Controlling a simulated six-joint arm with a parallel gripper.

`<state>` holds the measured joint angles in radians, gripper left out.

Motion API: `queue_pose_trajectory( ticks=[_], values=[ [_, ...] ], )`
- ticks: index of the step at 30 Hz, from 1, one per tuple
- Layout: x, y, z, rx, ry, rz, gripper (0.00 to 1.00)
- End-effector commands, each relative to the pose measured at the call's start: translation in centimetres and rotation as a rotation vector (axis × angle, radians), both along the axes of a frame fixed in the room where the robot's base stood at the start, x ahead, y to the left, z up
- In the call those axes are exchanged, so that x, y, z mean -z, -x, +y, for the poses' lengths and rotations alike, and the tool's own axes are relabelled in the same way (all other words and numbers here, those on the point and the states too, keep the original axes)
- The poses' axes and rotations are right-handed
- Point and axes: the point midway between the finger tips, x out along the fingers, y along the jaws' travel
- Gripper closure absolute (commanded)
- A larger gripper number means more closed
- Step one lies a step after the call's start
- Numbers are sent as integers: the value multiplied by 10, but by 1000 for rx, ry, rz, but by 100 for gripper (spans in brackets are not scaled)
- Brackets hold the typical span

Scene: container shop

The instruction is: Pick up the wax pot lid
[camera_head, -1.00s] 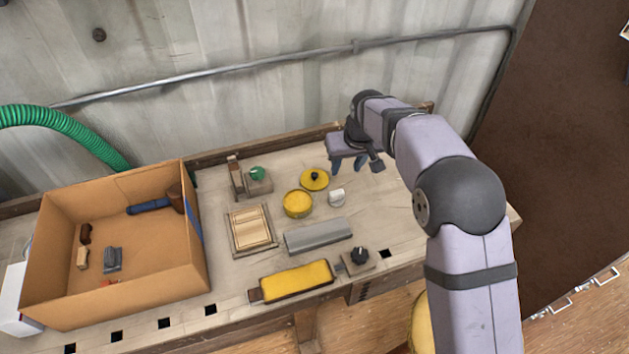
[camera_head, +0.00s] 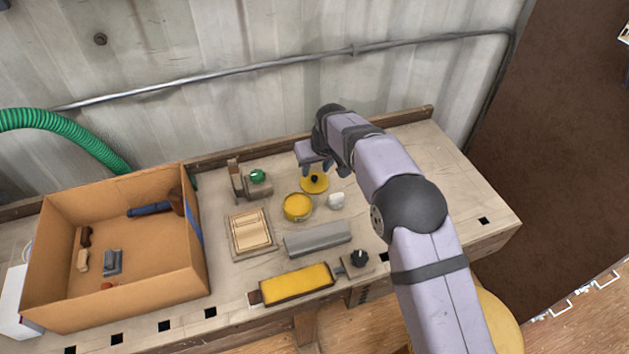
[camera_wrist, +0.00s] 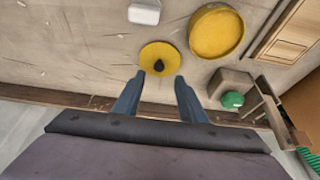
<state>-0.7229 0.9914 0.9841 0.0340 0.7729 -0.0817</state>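The wax pot lid (camera_head: 314,183) is a flat yellow disc with a dark knob, lying on the workbench behind the wax pot. It also shows in the wrist view (camera_wrist: 160,58), just beyond my fingertips. The yellow round wax pot (camera_head: 297,206) stands in front of it and to the left, apart from it; it shows at the upper right of the wrist view (camera_wrist: 216,31). My gripper (camera_head: 318,170) is above and beside the lid. In the wrist view its two blue fingers (camera_wrist: 159,85) are apart with nothing between them, the knob roughly in line with the gap.
A small white block (camera_head: 336,200) lies right of the pot. A wooden holder with a green knob (camera_head: 258,176) stands left of the lid. A grey bar (camera_head: 318,238), a wooden frame (camera_head: 251,231) and a cardboard box (camera_head: 125,293) are nearby. The bench's right end is clear.

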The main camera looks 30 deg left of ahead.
Motion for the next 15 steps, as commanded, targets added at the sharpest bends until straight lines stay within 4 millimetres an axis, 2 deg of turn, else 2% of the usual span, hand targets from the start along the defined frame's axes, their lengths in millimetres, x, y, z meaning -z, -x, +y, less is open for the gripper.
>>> queue_pose_trajectory(
  ticks=[15],
  values=[
    [45,-11,7,1,1,2,62]
  ],
)
